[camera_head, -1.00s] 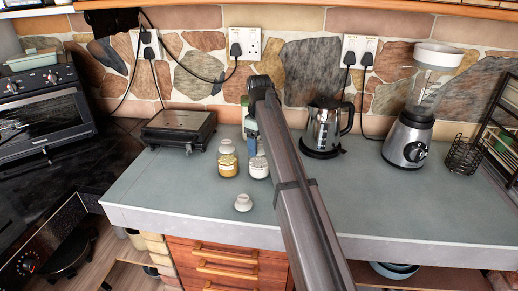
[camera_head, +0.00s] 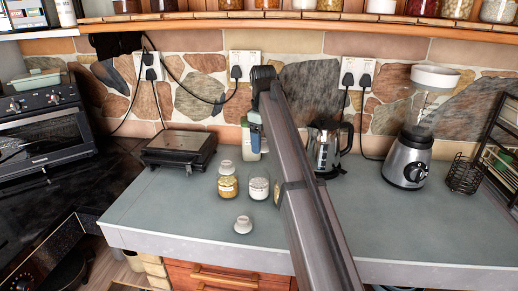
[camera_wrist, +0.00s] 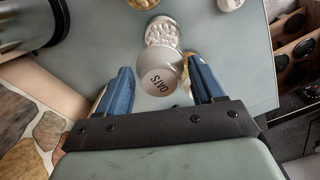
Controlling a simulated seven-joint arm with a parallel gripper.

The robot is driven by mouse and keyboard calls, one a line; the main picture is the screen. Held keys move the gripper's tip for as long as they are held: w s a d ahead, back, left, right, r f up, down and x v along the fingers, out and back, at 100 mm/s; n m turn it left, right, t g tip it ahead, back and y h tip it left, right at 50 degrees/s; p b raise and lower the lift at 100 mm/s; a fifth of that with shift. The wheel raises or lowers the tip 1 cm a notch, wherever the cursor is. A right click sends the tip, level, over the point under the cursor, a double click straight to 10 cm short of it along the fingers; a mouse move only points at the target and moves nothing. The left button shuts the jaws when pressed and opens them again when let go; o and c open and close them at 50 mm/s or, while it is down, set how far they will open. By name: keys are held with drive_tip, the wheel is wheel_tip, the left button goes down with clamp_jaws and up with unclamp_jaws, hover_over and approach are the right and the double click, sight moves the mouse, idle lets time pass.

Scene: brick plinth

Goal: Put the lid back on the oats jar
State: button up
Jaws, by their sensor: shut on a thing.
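My gripper (camera_wrist: 161,68) has its two blue fingers on either side of a pale round lid marked OATS (camera_wrist: 163,82), and it is shut on that lid. In the head view my gripper (camera_head: 254,122) hangs above and behind the jars, partly hidden by my arm. A glass jar with white contents (camera_head: 258,186) stands upright on the counter. In the wrist view this jar (camera_wrist: 161,30) lies just beyond the lid, apart from it as far as I can tell; the lid covers part of it. The jar's own label cannot be read.
A lidded jar with yellow contents (camera_head: 227,184) stands to its left. A loose white lid (camera_head: 243,225) lies in front on the grey-green counter (camera_head: 165,215). A kettle (camera_head: 324,150) and blender (camera_head: 408,158) stand right, a flat grill (camera_head: 180,149) left. The front counter is mostly clear.

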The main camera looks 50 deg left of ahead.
drive_tip(key=w+d+f, duration=0.2)
drive_tip(key=w+d, duration=0.2)
drive_tip(key=d, duration=0.4)
wheel_tip(320, 180, down, 6)
drive_tip(key=shift+a+n, duration=0.25)
drive_tip(key=shift+n, duration=0.15)
drive_tip(key=shift+f, duration=0.15)
idle(2.1)
drive_tip(key=o, duration=1.1)
drive_tip(key=shift+o, duration=0.4)
wheel_tip(320, 180, up, 7)
idle(0.8)
drive_tip(key=shift+c, duration=0.3)
